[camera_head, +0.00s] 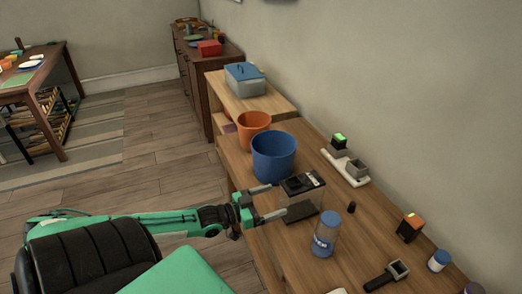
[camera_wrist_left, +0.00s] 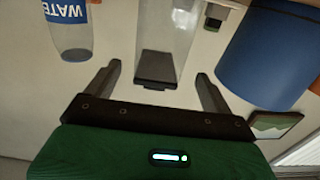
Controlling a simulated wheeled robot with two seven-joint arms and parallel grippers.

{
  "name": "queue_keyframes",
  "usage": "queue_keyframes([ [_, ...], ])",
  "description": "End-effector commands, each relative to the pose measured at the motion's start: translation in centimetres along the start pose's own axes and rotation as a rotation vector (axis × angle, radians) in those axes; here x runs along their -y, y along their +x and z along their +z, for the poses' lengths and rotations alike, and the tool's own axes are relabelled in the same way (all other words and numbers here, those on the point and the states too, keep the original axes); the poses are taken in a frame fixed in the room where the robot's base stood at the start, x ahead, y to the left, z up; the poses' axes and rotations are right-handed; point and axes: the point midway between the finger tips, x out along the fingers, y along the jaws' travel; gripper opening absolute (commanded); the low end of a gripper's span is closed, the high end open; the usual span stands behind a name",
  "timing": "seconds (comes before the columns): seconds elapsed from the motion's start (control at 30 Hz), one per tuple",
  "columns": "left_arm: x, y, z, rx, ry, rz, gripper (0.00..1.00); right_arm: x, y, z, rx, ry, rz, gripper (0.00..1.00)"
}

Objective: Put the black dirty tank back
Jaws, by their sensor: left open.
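The tank is a clear, see-through box with a black top (camera_head: 303,184). It stands on the wooden table in the head view, just right of my left gripper (camera_head: 272,201). In the left wrist view the clear tank (camera_wrist_left: 165,35) appears upside down, with its black end (camera_wrist_left: 157,69) in line with the gap between the fingers. My left gripper is open, its two fingers apart and pointing towards the tank. I cannot tell whether a finger touches it. My right gripper is not in view.
A water bottle (camera_head: 326,235) stands close to the tank, in front. A blue bucket (camera_head: 273,157) and an orange pot (camera_head: 253,130) stand behind it. A white base (camera_head: 345,170) with a green-topped item lies by the wall. A black-handled tool (camera_head: 385,277) lies at the front.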

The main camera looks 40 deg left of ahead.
Motion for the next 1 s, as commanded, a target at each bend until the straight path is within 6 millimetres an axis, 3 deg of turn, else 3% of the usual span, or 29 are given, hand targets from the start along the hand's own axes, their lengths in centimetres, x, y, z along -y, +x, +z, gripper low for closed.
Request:
queue_keyframes([
  [0.33,0.0,-2.7,0.0,0.0,-0.001,0.0,0.85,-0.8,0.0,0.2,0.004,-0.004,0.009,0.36],
  [0.63,0.0,-3.0,0.0,0.0,0.0,0.0,0.85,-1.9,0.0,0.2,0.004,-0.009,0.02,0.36],
  [1.0,0.0,-3.0,0.0,0.0,0.0,0.0,0.85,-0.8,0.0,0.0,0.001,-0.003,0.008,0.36],
])
